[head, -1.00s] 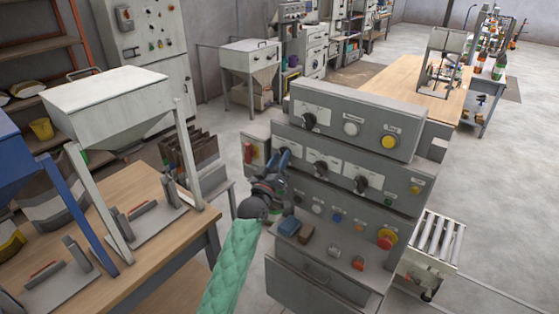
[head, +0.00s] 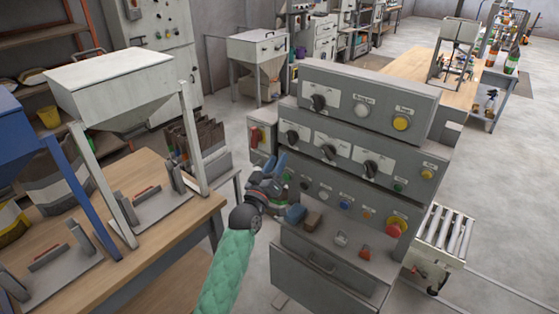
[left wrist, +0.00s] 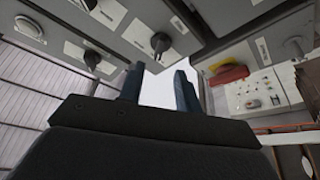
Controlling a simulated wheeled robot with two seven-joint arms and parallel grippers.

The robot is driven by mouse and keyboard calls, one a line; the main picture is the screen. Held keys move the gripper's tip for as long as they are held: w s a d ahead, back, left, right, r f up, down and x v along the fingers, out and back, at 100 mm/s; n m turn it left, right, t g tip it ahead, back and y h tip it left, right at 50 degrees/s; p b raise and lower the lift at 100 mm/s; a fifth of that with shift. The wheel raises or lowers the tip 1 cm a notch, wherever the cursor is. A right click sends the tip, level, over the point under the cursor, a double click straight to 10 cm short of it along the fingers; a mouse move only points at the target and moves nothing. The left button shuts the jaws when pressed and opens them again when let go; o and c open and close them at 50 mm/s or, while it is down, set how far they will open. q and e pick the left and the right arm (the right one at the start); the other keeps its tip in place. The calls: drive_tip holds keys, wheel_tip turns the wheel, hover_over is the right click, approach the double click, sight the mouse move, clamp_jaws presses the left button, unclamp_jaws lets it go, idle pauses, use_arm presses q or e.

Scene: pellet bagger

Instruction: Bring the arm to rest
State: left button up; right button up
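My left gripper (head: 272,165) is in front of the left side of the grey control console (head: 362,108), below the red-handled switch (head: 256,135). Its two blue fingers are apart, with nothing seen between them. In the left wrist view the fingers (left wrist: 157,85) stand apart with a bright empty gap between them. The console's underside and knobs (left wrist: 160,43) and the red handle (left wrist: 228,74) show beyond them. I cannot tell from the head view how far the gripper is from the console face. My right gripper is out of view.
A wooden bench (head: 150,235) with a white hopper (head: 115,85) stands at the left. Floor is clear farther right.

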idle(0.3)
